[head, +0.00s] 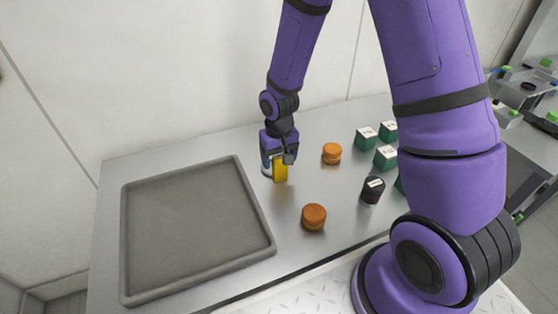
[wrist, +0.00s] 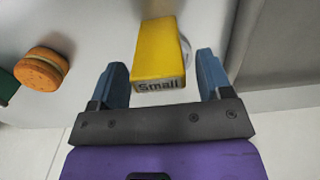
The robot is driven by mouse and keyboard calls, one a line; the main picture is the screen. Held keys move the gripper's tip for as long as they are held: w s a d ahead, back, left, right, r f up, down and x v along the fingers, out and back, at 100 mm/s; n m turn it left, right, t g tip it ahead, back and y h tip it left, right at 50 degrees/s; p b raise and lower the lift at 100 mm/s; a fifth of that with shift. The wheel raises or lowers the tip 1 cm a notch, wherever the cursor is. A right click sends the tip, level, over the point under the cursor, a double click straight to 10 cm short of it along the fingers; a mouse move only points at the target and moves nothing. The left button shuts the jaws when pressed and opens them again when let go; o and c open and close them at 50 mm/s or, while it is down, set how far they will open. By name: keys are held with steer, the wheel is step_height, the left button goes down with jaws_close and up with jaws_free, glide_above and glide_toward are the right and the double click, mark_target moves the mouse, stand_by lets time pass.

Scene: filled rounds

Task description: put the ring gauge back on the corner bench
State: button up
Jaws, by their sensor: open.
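A yellow block (head: 280,169) marked "Small" stands on the grey table (head: 180,148), right of the tray. It also shows in the wrist view (wrist: 158,52). A pale curved piece (head: 266,170) shows at its side, also in the wrist view (wrist: 187,47). It may be part of a ring; I cannot tell whether it is joined to the block. No other ring gauge is plain to see. My gripper (head: 279,159) is open just above the block. In the wrist view the block lies between and ahead of the blue fingers (wrist: 162,70).
An empty grey tray (head: 195,228) lies left. Orange-brown rounds (head: 313,217) (head: 332,153), a black labelled piece (head: 372,190) and several green labelled blocks (head: 386,157) stand right. Another worktop (head: 536,142) with equipment is far right. A wall closes the back.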

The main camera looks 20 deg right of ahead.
steer(key=s+d+r+t, duration=0.15)
steer(key=s+r, duration=0.25)
steer(key=r, duration=0.9)
steer(key=s+d+r+t, duration=0.1)
steer(key=s+d+r, duration=0.25)
steer(key=r, duration=0.95)
steer(key=s+d+r+t, duration=0.1)
steer(key=s+r, duration=0.3)
steer(key=s, duration=0.3)
steer(key=s+d+r+t, duration=0.1)
steer(key=s+r+t, duration=0.1)
steer(key=s+r, duration=0.3)
steer(key=s, duration=0.3)
steer(key=shift+s, duration=0.15)
